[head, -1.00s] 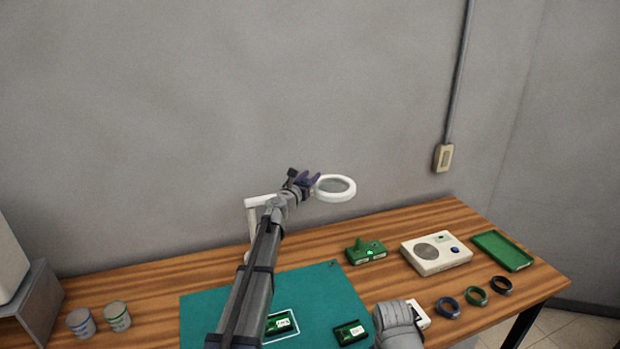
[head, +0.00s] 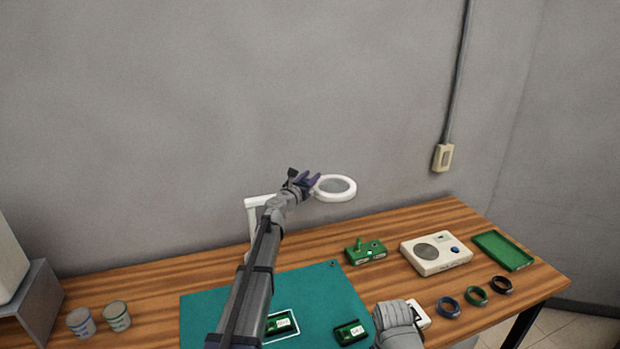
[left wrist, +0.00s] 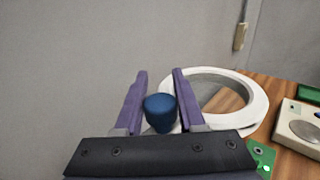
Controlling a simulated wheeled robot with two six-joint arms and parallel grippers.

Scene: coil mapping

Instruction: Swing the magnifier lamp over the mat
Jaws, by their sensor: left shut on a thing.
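The magnifier lamp has a white ring head (head: 336,188) with a round lens, raised above the back of the bench. Its pale arm (head: 262,201) shows behind my left arm. My left gripper (head: 311,182) is at the left side of the ring, shut on the lamp's blue knob (left wrist: 160,112), which sits between the purple fingers in the left wrist view. The ring (left wrist: 258,104) also shows there, just right of the fingers. The teal mat (head: 312,290) lies below and in front of the lamp, partly hidden by my left arm. My right gripper is not seen.
Two small boards (head: 350,332) lie on the mat. A green device (head: 366,251), a cream box (head: 436,253), a green tray (head: 503,250) and dark rings (head: 476,296) stand to the right. Two tubs (head: 117,316) are at left. The grey wall is close behind.

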